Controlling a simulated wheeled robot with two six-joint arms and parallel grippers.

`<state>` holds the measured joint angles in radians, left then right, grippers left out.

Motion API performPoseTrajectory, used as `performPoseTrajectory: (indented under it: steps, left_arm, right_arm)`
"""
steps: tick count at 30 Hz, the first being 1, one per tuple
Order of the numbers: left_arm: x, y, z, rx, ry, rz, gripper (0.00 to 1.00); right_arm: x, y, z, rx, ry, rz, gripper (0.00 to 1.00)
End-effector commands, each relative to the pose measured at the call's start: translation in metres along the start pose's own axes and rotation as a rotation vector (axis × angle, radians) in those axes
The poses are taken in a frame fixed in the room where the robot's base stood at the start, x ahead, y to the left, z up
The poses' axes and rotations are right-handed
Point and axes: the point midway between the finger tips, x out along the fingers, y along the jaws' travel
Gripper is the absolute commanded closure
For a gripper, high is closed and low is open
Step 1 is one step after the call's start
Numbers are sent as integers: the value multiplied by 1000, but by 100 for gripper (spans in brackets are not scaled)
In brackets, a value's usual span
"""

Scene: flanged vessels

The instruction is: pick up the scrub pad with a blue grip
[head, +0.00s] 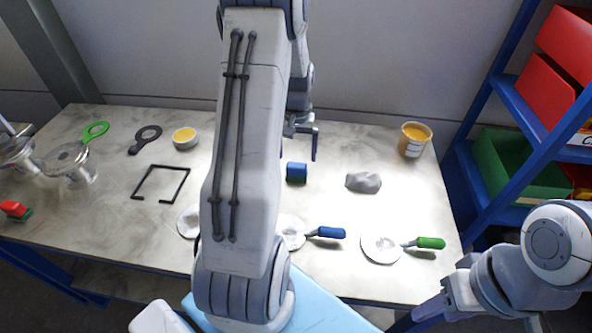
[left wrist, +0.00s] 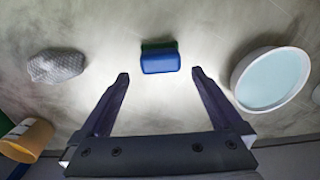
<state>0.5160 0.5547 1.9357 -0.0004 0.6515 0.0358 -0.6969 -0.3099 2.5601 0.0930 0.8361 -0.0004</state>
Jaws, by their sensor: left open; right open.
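The scrub pad with a blue grip (head: 296,172) lies on the table right of my arm in the head view. My left gripper (head: 303,143) is at the back of the table, beyond the pad. In the left wrist view my left gripper (left wrist: 160,73) is open and empty, with the pad ahead between the fingertip lines. My right gripper (head: 425,312) is at the lower right, off the table's front edge; its fingertips are hard to make out.
A white bowl with pale blue contents (left wrist: 272,80) is close on the other side. A blue-handled tool (head: 328,232) and a green-handled one (head: 430,242) lie in front.

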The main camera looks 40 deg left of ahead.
Motion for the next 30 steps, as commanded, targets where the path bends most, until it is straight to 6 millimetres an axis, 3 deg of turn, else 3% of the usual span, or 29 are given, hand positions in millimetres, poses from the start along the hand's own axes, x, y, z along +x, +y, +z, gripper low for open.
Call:
performPoseTrajectory:
  steps: [5,13,22,23,28,29,30]
  left_arm:
    - [12,0,2,1,-4,0,0]
    - [51,-1,4,2,-4,0,0]
    - [58,-1,3,1,1,0,0]
    - [58,-1,3,2,1,0,4]
    - [58,-1,3,2,1,0,69]
    - [58,-1,3,2,1,0,79]
    - [57,-1,3,2,1,0,79]
  right_arm:
    - [-5,0,0,0,0,0,50]
    - [-15,-1,-1,0,0,0,50]
    - [-15,-1,-1,0,0,0,50]
    - [-15,-1,-1,0,0,0,50]
    - [-15,-1,-1,0,0,0,50]
    - [-15,-1,-1,0,0,0,50]
    - [-15,-1,-1,0,0,0,50]
